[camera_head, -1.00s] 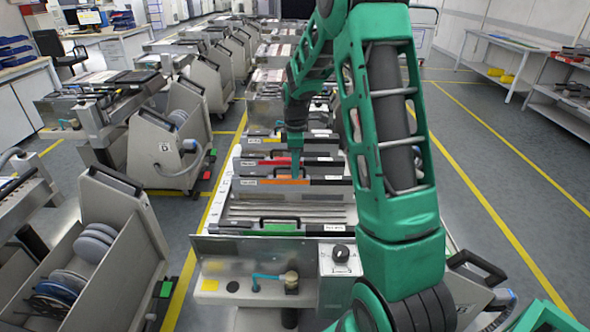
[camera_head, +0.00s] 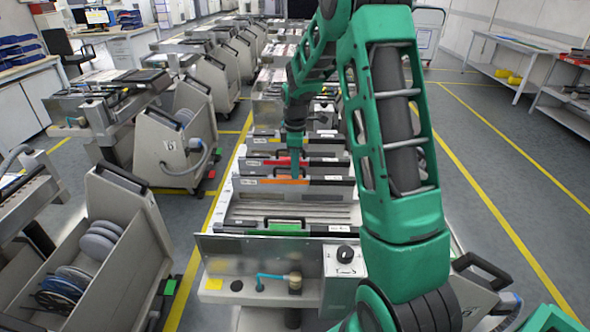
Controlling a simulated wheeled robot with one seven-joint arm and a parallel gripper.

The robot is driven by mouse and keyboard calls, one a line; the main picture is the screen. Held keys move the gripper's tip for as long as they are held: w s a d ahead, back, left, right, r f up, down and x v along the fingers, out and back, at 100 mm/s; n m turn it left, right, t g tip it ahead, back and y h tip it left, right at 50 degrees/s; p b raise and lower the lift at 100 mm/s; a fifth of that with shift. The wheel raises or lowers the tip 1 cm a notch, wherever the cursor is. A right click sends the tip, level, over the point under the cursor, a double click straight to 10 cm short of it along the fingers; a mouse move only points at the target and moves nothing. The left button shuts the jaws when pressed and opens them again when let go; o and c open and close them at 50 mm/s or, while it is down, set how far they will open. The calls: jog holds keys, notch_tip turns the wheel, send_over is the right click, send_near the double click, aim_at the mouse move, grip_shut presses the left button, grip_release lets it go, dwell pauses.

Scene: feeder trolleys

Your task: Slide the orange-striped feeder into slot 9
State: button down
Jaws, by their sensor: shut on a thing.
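The orange-striped feeder (camera_head: 325,190) is a long grey plate with an orange band along its top and a dark right end. It stands upright across the trolley (camera_head: 229,209), in the row of feeders. My gripper (camera_head: 295,172) points down onto the middle of its top edge and is shut on it. The fingertips are small here and partly merge with the band. The feeder's lower edge and how deep it sits cannot be made out. Slot numbers are not readable, so I cannot tell which is slot 9.
A red-striped feeder (camera_head: 320,164) stands just behind, and a yellow-striped one (camera_head: 258,141) farther back. Bare rails (camera_head: 285,212) lie in front, then a green-striped feeder (camera_head: 288,228). A metal front panel (camera_head: 258,258) closes the near end. Reel trolleys (camera_head: 170,148) stand at left.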

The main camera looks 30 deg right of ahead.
jog(key=c, duration=1.7)
grip_release()
jog(key=shift+c, duration=0.2)
notch_tip(320, 180, up, 10)
jog(key=shift+w+f, duration=0.1)
jog(key=shift+f, duration=0.1)
jog(key=s+r+m, duration=0.3)
jog(key=s+m, duration=0.1)
jog(key=s, duration=0.5)
jog(key=s+r+m, duration=0.3)
jog(key=s+m, duration=0.1)
jog(key=s, duration=0.5)
jog(key=s+a+f+m, duration=0.1)
jog(key=s+m, duration=0.3)
jog(key=s, duration=0.6)
jog(key=s+a+f+m, duration=0.1)
jog(key=s+m, duration=0.4)
jog(key=s, duration=0.5)
jog(key=shift+a+f+m, duration=0.3)
jog(key=shift+a+f, duration=0.05)
jog(key=shift+f, duration=0.5)
